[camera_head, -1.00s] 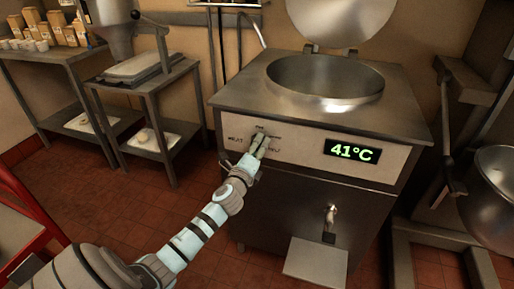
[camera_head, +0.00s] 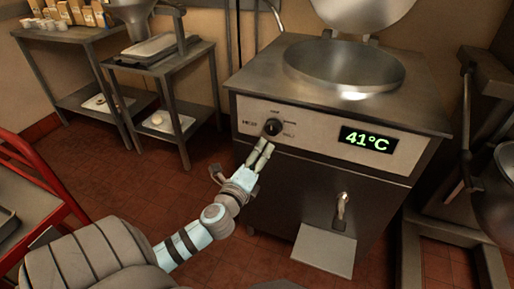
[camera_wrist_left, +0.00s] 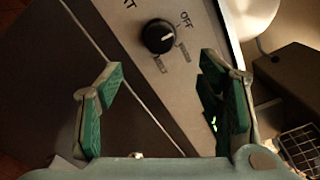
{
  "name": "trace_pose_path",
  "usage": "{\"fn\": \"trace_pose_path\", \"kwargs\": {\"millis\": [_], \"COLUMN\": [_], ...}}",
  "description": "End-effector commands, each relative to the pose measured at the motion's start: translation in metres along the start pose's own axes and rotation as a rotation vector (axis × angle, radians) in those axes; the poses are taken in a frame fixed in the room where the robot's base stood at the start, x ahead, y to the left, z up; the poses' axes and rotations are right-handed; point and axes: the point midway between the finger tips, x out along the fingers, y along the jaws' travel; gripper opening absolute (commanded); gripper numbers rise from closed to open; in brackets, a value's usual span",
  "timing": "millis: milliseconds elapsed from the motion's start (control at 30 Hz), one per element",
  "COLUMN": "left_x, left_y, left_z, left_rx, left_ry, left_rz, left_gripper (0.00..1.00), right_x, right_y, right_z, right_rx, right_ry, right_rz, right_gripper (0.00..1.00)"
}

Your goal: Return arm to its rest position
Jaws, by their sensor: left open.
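My left gripper (camera_head: 260,152) is in front of the steel kettle unit (camera_head: 300,135), just below and apart from its black control knob (camera_head: 272,127). In the left wrist view the gripper (camera_wrist_left: 160,100) is open and empty, with its green-padded fingers apart. The knob (camera_wrist_left: 158,36) shows beyond the fingertips, with OFF and other labels around it. A green display reading 41°C (camera_head: 368,139) is on the panel to the right. My right gripper is not in view.
The kettle's open bowl (camera_head: 343,70) is on top, with a tap (camera_head: 342,205) and small shelf (camera_head: 323,248) below. Steel tables (camera_head: 165,60) stand at the left. A red frame (camera_head: 45,180) is near my arm's left side. Some floor (camera_head: 120,180) is clear.

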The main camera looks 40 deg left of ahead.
Motion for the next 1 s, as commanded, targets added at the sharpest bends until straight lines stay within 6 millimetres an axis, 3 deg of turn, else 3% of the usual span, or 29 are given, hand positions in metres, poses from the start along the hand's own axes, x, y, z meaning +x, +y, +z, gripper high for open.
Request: {"fn": "trace_pose_path", "kwargs": {"millis": [567, 633, 667, 767, 867, 900, 967, 1000], "left_x": [-0.003, -0.003, -0.002, 0.0, -0.023, -0.043, -0.083, -0.115], "left_y": [0.0, -0.001, 0.008, 0.072, 0.165, 0.204, 0.256, 0.286], "left_z": [0.0, -0.003, -0.009, -0.03, -0.055, -0.066, -0.082, -0.092], "left_rx": [-0.008, -0.082, -0.15, -0.347, -0.618, -0.736, -0.905, -1.007], "left_ry": [0.0, 0.015, 0.038, 0.085, 0.077, 0.049, -0.018, -0.078], "left_rz": [0.0, -0.006, 0.013, 0.165, 0.425, 0.544, 0.718, 0.829], "left_gripper": [0.61, 0.61, 0.61, 0.61, 0.61, 0.61, 0.61, 0.61], "right_x": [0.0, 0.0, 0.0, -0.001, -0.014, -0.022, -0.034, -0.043], "right_y": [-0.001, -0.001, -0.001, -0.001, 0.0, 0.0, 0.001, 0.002], "right_z": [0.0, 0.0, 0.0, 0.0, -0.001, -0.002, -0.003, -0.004], "right_rx": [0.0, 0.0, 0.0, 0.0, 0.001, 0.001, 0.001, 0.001], "right_ry": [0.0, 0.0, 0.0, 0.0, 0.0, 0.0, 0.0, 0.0], "right_rz": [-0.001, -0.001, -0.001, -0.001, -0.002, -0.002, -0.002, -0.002], "right_gripper": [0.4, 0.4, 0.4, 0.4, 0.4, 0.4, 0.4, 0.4]}}
